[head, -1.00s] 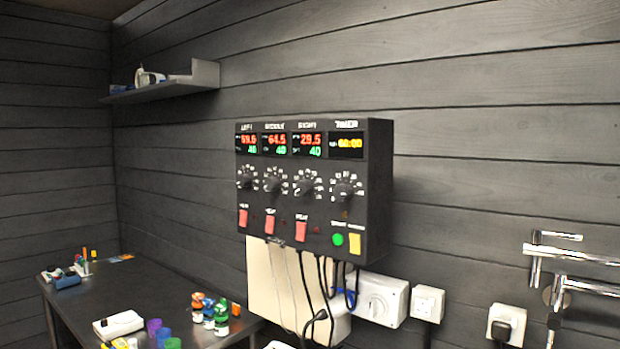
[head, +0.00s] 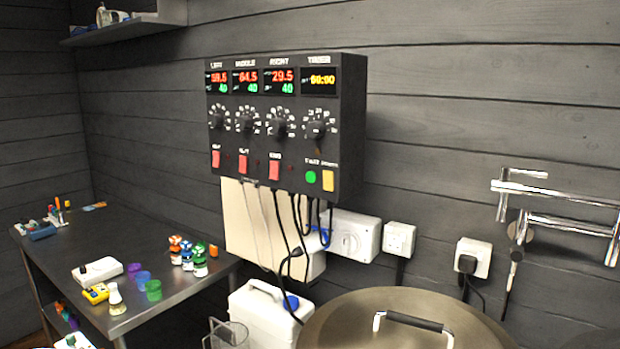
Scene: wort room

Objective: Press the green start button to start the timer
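The black control box (head: 345,130) hangs on the dark plank wall, with three temperature displays and a timer display (head: 320,81) at its top right, which reads about 60:00 in yellow. The round green start button (head: 311,177) is at the lower right of the front panel, under the timer knob (head: 318,127). A yellow button (head: 328,181) sits just right of it. Neither of my grippers shows in the head view. Nothing covers the green button.
Cables hang below the box beside a white socket unit (head: 355,238). A large lidded vessel (head: 350,321) stands at the front right, a white jerrycan (head: 262,318) left of it. A metal table (head: 190,290) with small bottles is at left. Chrome pipes (head: 570,222) stick out at right.

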